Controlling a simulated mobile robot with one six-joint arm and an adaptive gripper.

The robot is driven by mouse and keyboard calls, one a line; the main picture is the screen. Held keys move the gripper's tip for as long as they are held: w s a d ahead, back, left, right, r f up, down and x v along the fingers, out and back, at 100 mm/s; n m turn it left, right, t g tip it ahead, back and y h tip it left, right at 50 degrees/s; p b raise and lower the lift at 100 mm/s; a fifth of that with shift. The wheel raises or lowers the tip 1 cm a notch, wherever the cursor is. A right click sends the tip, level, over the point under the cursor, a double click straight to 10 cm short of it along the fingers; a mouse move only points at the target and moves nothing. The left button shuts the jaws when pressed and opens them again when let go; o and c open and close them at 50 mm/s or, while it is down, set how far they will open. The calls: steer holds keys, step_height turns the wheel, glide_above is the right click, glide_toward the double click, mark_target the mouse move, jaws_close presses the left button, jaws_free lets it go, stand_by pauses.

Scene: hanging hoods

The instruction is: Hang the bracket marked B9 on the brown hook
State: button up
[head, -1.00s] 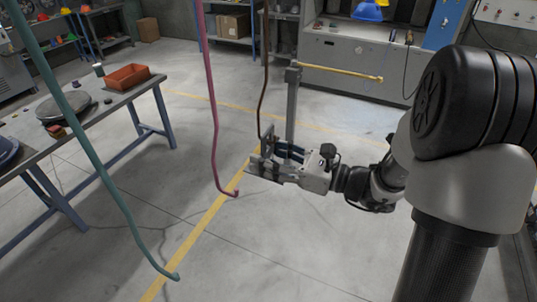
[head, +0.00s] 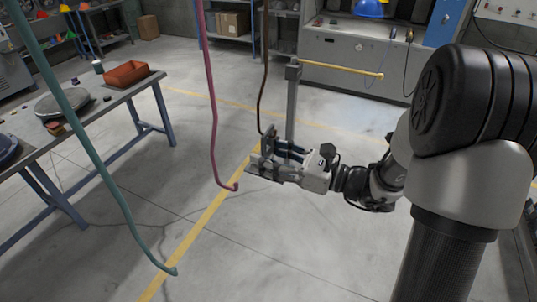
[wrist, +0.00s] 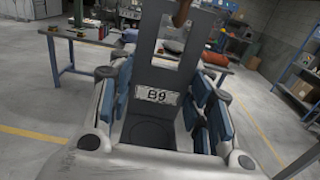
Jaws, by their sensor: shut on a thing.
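My gripper (head: 268,162) is shut on a dark grey bracket (head: 266,146), near the middle of the head view. In the wrist view the bracket (wrist: 148,80) stands upright between the blue finger pads, its white label reading B9. It has an opening near its top. The brown hook (head: 263,90) hangs down to the bracket in the head view, its lower end close to the bracket's upper part. In the wrist view the brown hook (wrist: 182,12) shows at the bracket's upper opening. I cannot tell whether it passes through or touches.
A pink hook (head: 211,100) hangs just left of my gripper, and a teal hook (head: 85,140) hangs farther left. A yellow rod (head: 340,71) reaches right from the top of a grey post (head: 292,100) behind my gripper. A workbench (head: 120,95) stands left. The floor between is clear.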

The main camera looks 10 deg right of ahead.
steer(key=o, duration=1.5)
steer(key=v, duration=1.2)
steer(key=s+a+f+n+g+h+b, duration=0.1)
steer(key=s+a+f+n+g+h, duration=0.1)
steer(key=s+a+n+g, duration=0.35)
steer(key=s+a+f+n+g+h+b, duration=0.2)
steer(key=s+a+n+g+h, duration=0.1)
steer(key=s+a+n+g, duration=0.3)
steer(key=s+d+n+t+h+b, duration=0.2)
steer(key=s+d+n+t+h, duration=0.3)
steer(key=n+h, duration=0.4)
steer(key=d+n, duration=0.1)
steer(key=n, duration=0.3)
steer(key=shift+s+f+n+t+h, duration=0.3)
steer(key=shift+s+n+t, duration=0.05)
steer(key=shift+s, duration=0.05)
